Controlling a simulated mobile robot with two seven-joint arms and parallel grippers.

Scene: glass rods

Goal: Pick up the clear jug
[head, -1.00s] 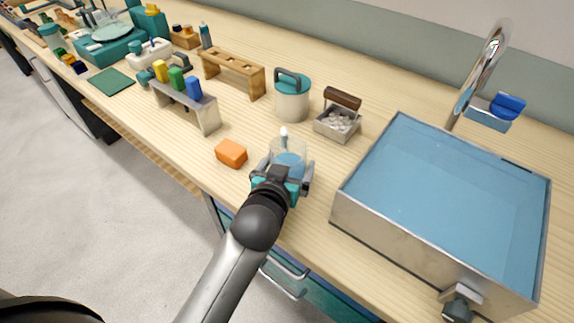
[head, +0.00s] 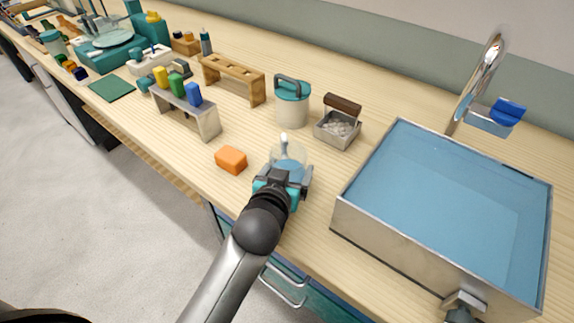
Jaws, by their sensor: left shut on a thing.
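The clear jug (head: 287,150) is see-through with a blue tint low inside and a pale knob-like top at its far side. It is at the front part of the wooden counter, between the orange block and the basin. My left gripper (head: 287,178) is shut on the jug from the near side, and its wrist hides the jug's lower near part. I cannot tell whether the jug's base touches the counter. My right gripper is not in view.
An orange block (head: 231,160) lies just left of the jug. A lidded pot (head: 292,104) and a metal caddy (head: 338,127) stand behind it. A large blue basin (head: 372,243) is to the right. A grey rack (head: 207,121) with coloured pieces stands at the left.

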